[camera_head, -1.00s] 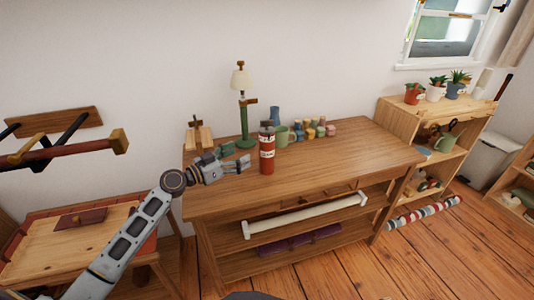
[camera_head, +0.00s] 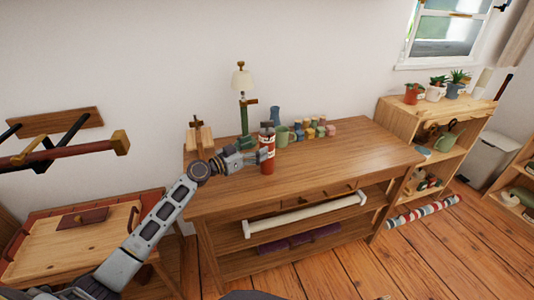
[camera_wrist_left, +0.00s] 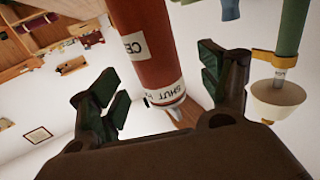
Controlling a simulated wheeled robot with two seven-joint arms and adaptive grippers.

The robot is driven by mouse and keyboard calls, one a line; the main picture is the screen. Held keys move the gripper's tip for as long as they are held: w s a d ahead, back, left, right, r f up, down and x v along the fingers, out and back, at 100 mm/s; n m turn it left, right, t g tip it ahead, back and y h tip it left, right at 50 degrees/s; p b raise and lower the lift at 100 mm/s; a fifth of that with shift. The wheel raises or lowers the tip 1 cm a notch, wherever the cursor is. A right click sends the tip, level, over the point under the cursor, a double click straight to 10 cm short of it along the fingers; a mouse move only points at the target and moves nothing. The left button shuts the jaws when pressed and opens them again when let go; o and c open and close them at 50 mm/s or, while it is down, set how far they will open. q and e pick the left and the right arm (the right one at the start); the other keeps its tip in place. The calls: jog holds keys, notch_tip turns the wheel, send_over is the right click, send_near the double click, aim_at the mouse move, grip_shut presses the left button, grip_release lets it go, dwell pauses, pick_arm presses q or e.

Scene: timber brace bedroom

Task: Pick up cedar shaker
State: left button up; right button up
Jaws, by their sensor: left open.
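In the left wrist view the picture is upside down. There the shaker (camera_wrist_left: 143,38), with labels reading "CE" and "SHUT", shows between the two spread fingers of the gripper (camera_wrist_left: 160,70). A gap shows on each side of it, and I see no clear finger contact. My right gripper is out of view.
The right part of the tabletop is clear.

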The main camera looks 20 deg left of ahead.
aim_at(261, 146)
pick_arm(q)
jog(key=shift+w+d, duration=0.1)
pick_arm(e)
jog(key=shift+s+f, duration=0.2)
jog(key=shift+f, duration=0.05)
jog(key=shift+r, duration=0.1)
pick_arm(q)
jog(key=x, duration=0.3)
jog(key=shift+w+d+r+p, duration=0.1)
jog(key=shift+w+d+p, duration=0.15)
jog(key=shift+d+p, duration=0.15)
jog(key=shift+w+d, duration=0.1)
jog(key=shift+w, duration=0.15)
jog(key=shift+w+d, duration=0.25)
jog(key=shift+w, duration=0.1)
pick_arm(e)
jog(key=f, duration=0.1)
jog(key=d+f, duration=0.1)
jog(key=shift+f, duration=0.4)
